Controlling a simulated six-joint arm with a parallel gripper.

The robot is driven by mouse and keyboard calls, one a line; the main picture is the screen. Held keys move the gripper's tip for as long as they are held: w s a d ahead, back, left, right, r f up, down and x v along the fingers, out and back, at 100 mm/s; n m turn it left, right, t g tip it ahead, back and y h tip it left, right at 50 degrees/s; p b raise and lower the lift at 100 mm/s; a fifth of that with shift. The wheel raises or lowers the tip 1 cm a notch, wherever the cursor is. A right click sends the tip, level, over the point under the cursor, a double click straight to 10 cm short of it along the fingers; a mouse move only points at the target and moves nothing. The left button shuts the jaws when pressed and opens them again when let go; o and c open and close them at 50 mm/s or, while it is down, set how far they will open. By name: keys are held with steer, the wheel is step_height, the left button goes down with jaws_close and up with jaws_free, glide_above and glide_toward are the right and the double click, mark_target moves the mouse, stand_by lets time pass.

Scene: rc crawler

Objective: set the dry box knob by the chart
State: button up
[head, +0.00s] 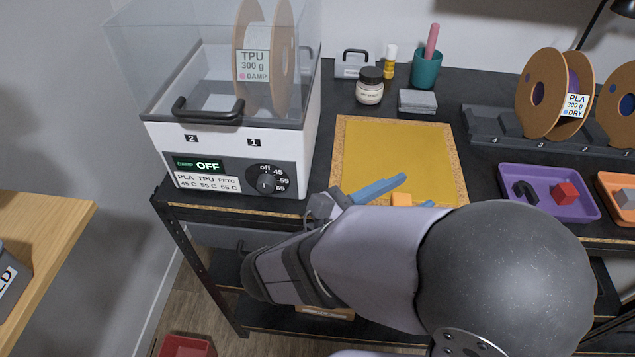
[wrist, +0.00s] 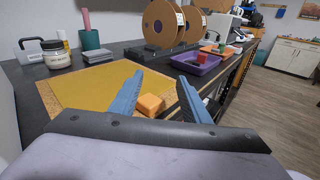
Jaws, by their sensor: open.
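The dry box (head: 238,150) stands at the left end of the black bench, white with a clear lid. Its black round knob (head: 267,179) is on the front panel, beside marks reading off, 45, 55 and 65. Inside is a spool (head: 264,60) labelled TPU 300 g DAMP. My gripper (head: 405,190) is open and empty over the yellow mat, right of the knob and apart from it. Its blue fingers also show in the wrist view (wrist: 167,85).
An orange block (wrist: 151,104) lies on the cork-edged yellow mat (head: 390,145), close to my fingers. A purple tray (head: 590,208) and upright spools (head: 541,95) are at right. A jar (head: 369,90) and teal cup (head: 426,70) stand behind the mat.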

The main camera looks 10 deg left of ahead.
steer(key=s+a+n+t+y, duration=0.3)
steer(key=a+n+t+y, duration=0.3)
steer(key=a, duration=0.8)
steer(key=n+y, duration=0.6)
steer(key=n, duration=0.1)
glide_toward(265, 189)
steer(key=shift+m+t, duration=0.3)
steer(key=shift+t, duration=0.1)
steer(key=shift+w+d+f+p, duration=0.1)
steer(key=shift+w+f+p, duration=0.05)
steer(key=shift+w, duration=1.85)
steer(key=shift+w+d+f+p, duration=0.1)
steer(key=shift+w+f+p, duration=0.1)
steer(key=shift+w, duration=1.8)
steer(key=shift+a, duration=0.1)
steer(key=c, duration=1)
